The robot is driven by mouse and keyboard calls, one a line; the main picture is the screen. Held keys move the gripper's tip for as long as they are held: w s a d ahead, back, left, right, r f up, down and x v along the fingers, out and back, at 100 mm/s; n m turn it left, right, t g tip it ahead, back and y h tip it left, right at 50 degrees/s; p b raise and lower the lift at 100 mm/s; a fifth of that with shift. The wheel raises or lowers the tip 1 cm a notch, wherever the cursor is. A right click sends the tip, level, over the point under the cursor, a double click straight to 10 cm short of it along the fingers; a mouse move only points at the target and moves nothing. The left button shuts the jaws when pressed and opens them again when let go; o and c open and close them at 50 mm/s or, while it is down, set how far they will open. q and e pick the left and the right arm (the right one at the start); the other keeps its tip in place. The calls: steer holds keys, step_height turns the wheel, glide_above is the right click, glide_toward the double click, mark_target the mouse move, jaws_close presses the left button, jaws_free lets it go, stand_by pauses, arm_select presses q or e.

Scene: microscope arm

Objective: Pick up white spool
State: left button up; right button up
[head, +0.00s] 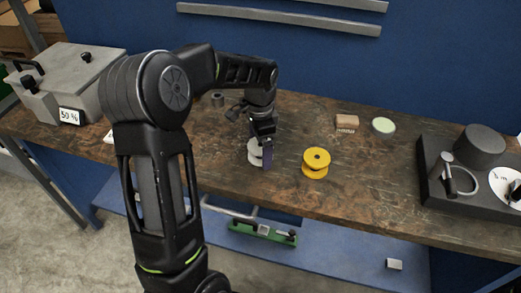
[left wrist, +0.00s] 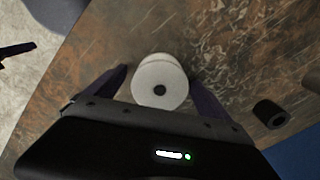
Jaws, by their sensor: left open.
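The white spool (head: 254,150) stands on the brown worktop, partly hidden behind my left gripper in the head view. In the left wrist view the spool (left wrist: 160,82) shows its round top with a dark centre hole. My left gripper (head: 262,154) is directly over it and pointing down. In the left wrist view the two dark fingers of the gripper (left wrist: 158,84) are spread, one on each side of the spool. Whether a finger touches the spool I cannot tell. My right gripper is in neither view.
A yellow spool (head: 316,163) stands just right of the white one. A small dark cylinder (left wrist: 270,114) is nearby. A brush (head: 347,122) and a pale green disc (head: 383,126) lie farther back. A black stand (head: 436,187) is at the right, a grey box (head: 75,78) at the left.

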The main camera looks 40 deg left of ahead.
mark_target(260, 145)
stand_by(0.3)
arm_select(q)
steer(key=c, duration=1.5)
steer(key=shift+r, duration=0.1)
step_height(260, 145, up, 10)
steer(key=shift+f+b, duration=0.1)
steer(key=shift+b, duration=0.25)
